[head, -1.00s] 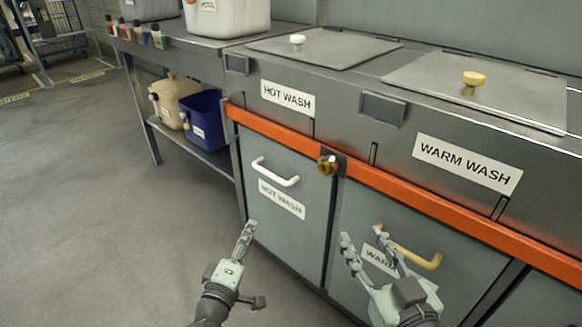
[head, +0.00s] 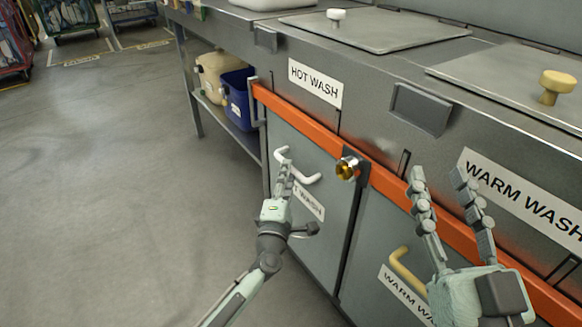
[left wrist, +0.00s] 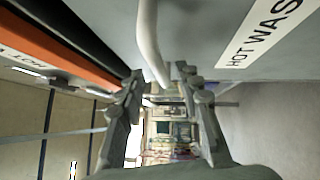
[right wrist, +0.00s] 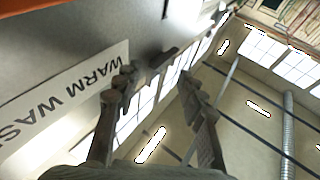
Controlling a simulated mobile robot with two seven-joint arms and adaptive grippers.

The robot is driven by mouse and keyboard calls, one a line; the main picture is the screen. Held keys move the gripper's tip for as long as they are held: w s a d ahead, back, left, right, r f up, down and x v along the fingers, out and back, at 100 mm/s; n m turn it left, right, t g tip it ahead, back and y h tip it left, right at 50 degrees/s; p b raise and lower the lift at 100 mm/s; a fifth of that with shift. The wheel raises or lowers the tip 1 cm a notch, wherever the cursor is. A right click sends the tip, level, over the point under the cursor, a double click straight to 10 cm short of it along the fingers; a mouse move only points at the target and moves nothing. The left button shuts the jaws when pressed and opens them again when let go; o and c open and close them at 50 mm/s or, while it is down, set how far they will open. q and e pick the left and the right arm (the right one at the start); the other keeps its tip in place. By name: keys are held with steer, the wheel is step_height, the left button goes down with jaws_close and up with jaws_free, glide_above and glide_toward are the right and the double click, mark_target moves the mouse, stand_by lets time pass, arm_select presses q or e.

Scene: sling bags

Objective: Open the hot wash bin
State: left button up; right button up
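The hot wash bin front (head: 315,165) is a grey panel with a white bar handle (head: 312,180) and a HOT WASH label, partly covered by my left gripper. My left gripper (head: 284,165) is at the handle's left end. In the left wrist view the white handle (left wrist: 148,40) runs down to between the spread fingers (left wrist: 162,88); I cannot tell whether they touch it. My right gripper (head: 440,180) is open and empty, in front of the warm wash side. In the right wrist view its fingers (right wrist: 158,82) are apart with nothing between them.
An orange bar (head: 320,130) with a brass-coloured knob (head: 347,168) runs above the bin fronts. The warm wash bin has a tan handle (head: 405,270). A blue container (head: 238,98) stands on a low shelf at left. The floor (head: 110,180) at left is clear.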

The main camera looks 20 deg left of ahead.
arm_select(q)
steer(key=shift+w+a+r, duration=0.1)
steer(key=shift+w, duration=0.7)
steer(key=shift+w+a+r, duration=0.1)
steer(key=shift+w, duration=0.7)
steer(key=shift+c, duration=0.4)
jaws_close()
